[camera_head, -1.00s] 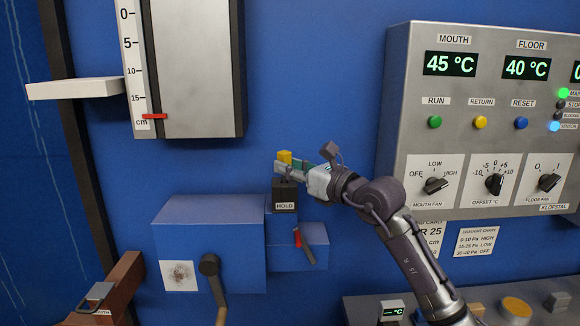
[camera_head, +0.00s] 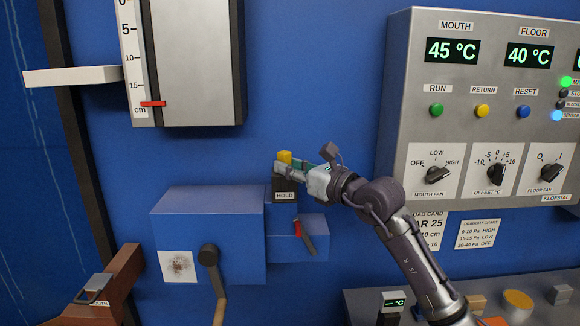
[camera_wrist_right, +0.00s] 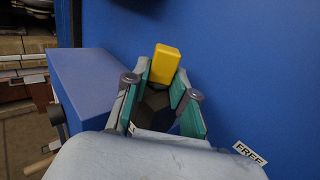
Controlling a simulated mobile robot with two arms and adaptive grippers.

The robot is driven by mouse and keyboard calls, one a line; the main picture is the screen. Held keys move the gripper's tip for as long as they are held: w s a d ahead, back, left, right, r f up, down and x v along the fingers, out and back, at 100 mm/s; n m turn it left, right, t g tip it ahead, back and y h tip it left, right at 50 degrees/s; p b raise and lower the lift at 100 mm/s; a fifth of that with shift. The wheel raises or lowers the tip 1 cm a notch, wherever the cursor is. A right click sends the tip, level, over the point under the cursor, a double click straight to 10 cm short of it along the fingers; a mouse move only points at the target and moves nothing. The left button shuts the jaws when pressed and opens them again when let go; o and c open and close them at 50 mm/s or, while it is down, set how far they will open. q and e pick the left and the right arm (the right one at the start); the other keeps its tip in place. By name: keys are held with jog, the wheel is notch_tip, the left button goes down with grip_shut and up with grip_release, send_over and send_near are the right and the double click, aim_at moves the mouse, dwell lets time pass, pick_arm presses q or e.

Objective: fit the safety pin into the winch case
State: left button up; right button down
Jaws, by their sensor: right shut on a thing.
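The safety pin shows as a yellow block-shaped head (camera_head: 285,156) in the head view; it also shows between the fingertips in the wrist view (camera_wrist_right: 166,62). My right gripper (camera_head: 284,166) is shut on it, reaching in from the right; its fingers show in the wrist view (camera_wrist_right: 160,84). The pin is over a dark block labelled HOLD (camera_head: 285,186), beside the blue winch case (camera_head: 207,235). The pin's lower part is hidden by the fingers, so I cannot tell whether it enters the block. My left gripper is not in view.
A crank (camera_head: 209,258) sticks out from the case front. A red-ended lever (camera_head: 303,236) is on the smaller blue box below the block. A grey control panel (camera_head: 400,110) is at the right. A FREE label (camera_wrist_right: 249,153) shows in the wrist view.

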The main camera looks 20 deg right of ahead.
jog(key=shift+f, duration=0.3)
jog(key=c, duration=0.9)
grip_release()
jog(key=shift+a, duration=0.1)
jog(key=shift+o, duration=0.2)
jog(key=shift+s, duration=0.1)
jog(key=shift+s+d+f, duration=0.15)
jog(key=shift+d, duration=0.05)
jog(key=v, duration=1.1)
jog(key=shift+s+r, duration=0.25)
jog(key=shift+s, duration=0.05)
